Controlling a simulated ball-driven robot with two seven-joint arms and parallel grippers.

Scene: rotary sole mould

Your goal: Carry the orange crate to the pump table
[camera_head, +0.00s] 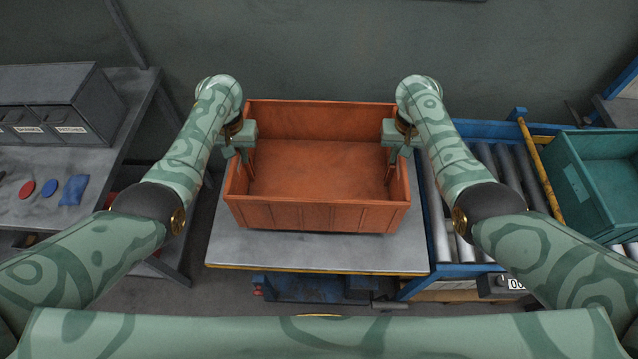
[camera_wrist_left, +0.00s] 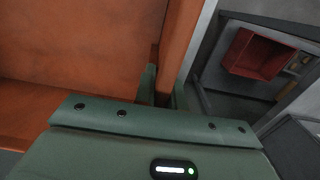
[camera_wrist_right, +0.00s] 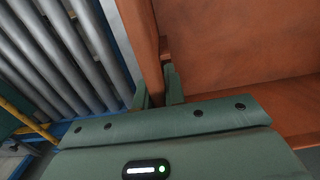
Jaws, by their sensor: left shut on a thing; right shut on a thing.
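The orange crate (camera_head: 315,215) is empty and upright over a grey table top with a yellow edge (camera_head: 310,252), which could be the pump table. I cannot tell whether its base touches the top. My left gripper (camera_head: 245,155) is shut on the crate's left wall, and my right gripper (camera_head: 393,157) is shut on its right wall. The left wrist view shows the orange wall between the left fingers (camera_wrist_left: 163,88). The right wrist view shows the other wall between the right fingers (camera_wrist_right: 158,88). The crate's outer side walls are partly hidden by my arms.
A roller conveyor (camera_head: 480,165) with a blue frame stands close on the right, with a teal crate (camera_head: 590,190) beyond a yellow bar. On the left, a grey bench (camera_head: 25,210) holds drawers (camera_head: 55,120) and small red and blue pieces. A wall stands behind.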

